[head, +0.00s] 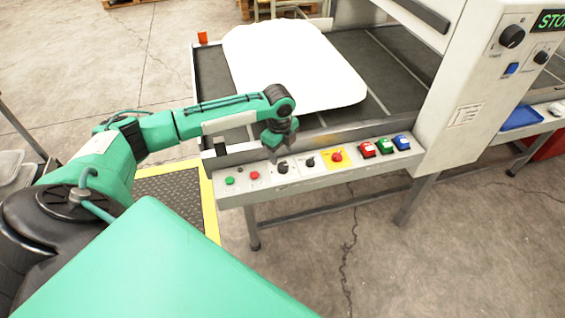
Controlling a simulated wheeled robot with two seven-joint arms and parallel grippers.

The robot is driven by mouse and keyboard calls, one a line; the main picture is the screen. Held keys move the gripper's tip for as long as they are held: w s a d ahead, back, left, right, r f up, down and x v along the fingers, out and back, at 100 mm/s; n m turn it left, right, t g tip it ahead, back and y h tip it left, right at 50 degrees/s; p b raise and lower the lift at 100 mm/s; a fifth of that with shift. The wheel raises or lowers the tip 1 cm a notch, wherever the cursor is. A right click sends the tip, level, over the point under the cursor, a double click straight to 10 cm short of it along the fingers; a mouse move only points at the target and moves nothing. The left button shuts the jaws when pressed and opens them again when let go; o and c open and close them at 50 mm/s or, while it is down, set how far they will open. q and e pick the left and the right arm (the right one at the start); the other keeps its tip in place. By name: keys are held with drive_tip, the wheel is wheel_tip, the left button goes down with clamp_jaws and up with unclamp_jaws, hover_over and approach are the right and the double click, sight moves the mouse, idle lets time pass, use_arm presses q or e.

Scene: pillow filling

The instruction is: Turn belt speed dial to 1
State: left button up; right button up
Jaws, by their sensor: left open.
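A white control strip (318,179) runs along the front of the conveyor. It carries two black dials, a left one (283,168) and a right one (310,161). Two more black dials, a large one (512,36) and a small one (541,57), are on the upright cabinet at the right. The labels are too small to read, so I cannot tell which is the belt speed dial. My left gripper (273,156) points down just above and beside the left strip dial, open; I cannot tell whether it touches. My right gripper is out of view.
A red knob on a yellow plate (337,156) and red (367,149), green (384,145) and blue (402,142) buttons sit right of the dials. A white pillow (295,65) lies on the dark belt (395,75). A yellow-edged mat (210,205) is on the floor.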

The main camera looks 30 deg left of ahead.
sight(282, 165)
use_arm(q)
wheel_tip(282, 165, down, 5)
drive_tip(key=shift+w+r, duration=0.1)
drive_tip(key=shift+r, duration=0.1)
drive_tip(key=shift+f, duration=0.75)
drive_tip(key=shift+c, duration=0.4)
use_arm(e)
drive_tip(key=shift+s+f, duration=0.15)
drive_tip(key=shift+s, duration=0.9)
